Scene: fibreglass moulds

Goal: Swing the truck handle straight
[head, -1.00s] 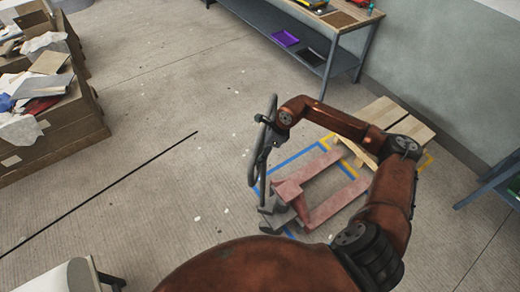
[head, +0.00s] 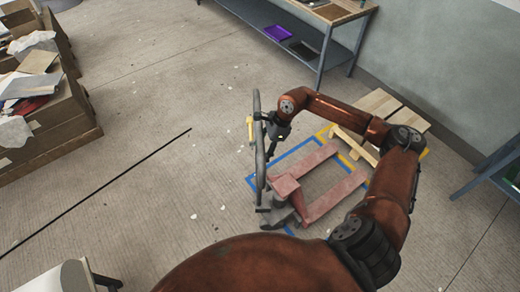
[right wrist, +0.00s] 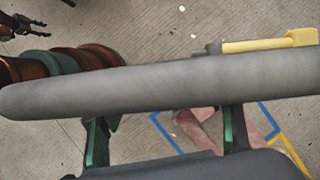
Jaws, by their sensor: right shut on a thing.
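The red pallet truck (head: 318,187) stands on the floor with its forks pointing to the upper right. Its grey loop handle (head: 258,150) rises at the fork-less end and is seen nearly edge-on, with a yellow lever (head: 249,128) on its left side. My right gripper (head: 271,140) is shut on the handle's bar; in the right wrist view the grey bar (right wrist: 150,88) crosses the whole picture in front of the green-edged fingers, with the yellow lever behind it. My left gripper (right wrist: 22,26) shows only in the right wrist view, top left, empty with fingers apart.
Blue and yellow floor tape (head: 252,182) frames the truck. A wooden pallet (head: 380,104) lies beyond the forks. A workbench (head: 320,30) stands at the back, cardboard boxes (head: 45,125) at the left.

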